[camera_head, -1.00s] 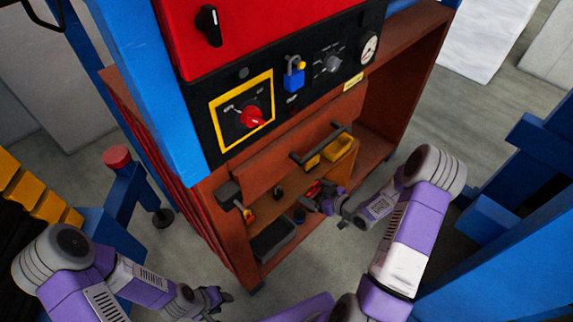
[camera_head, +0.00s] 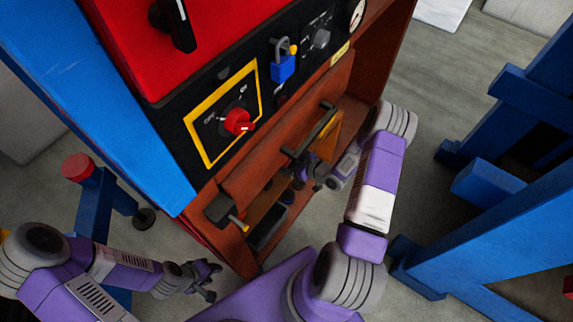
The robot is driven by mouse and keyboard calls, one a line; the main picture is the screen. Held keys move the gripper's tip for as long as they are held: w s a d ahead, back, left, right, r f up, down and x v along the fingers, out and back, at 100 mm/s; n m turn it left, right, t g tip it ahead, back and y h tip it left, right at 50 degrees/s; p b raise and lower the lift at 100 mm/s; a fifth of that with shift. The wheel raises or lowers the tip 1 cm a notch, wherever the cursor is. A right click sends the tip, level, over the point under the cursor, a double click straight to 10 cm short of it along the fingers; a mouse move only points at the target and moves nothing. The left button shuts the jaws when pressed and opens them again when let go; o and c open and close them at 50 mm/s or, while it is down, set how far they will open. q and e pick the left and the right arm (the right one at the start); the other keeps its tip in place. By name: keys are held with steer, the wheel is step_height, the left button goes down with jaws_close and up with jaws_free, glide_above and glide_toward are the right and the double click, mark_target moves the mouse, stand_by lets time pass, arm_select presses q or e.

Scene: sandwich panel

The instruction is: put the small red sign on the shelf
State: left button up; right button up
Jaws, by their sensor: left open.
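The shelf (camera_head: 259,210) is inside the orange-brown cabinet, below the control panel. My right gripper (camera_head: 303,172) reaches into this opening from the right. It is dark and partly covered by the black handle bar and the front panel. I cannot tell whether its fingers are open or shut, or whether they hold anything. I cannot make out the small red sign in the current view. My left gripper (camera_head: 208,281) is open and empty, low in front of the cabinet's left side, apart from it.
A black handle bar (camera_head: 310,143) sticks out from the cabinet's front panel. A yellow bin (camera_head: 328,138) and a black tray (camera_head: 267,229) stand inside. Above are a red knob (camera_head: 238,122) and a blue padlock (camera_head: 283,65). Blue frames (camera_head: 505,187) stand at right.

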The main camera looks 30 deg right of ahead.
mark_target(289, 166)
steer(key=shift+f+b, duration=0.5)
steer(key=shift+f, duration=1.25)
steer(key=shift+f, duration=0.1)
steer(key=o, duration=0.6)
steer(key=shift+f, duration=0.15)
steer(key=shift+o, duration=1)
